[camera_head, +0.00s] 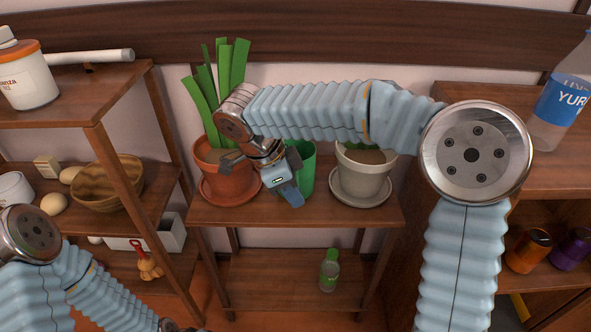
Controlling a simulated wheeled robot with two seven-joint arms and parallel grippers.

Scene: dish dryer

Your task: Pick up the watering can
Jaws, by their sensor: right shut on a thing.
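The green watering can (307,170) stands on the top of the small wooden table, between a terracotta pot and a pale grey pot. Only part of its body shows; the rest is hidden behind my right gripper. My right gripper (283,196) is at the can's front left side and is shut on it. Its fingers partly cover the can, so the exact grip point is hard to see. My left arm shows at the lower left, and its gripper is outside the picture.
The terracotta pot (224,182) with a tall green plant is close left of my right gripper. The grey pot (361,178) is close right. A small green bottle (329,272) stands on the lower shelf (280,280).

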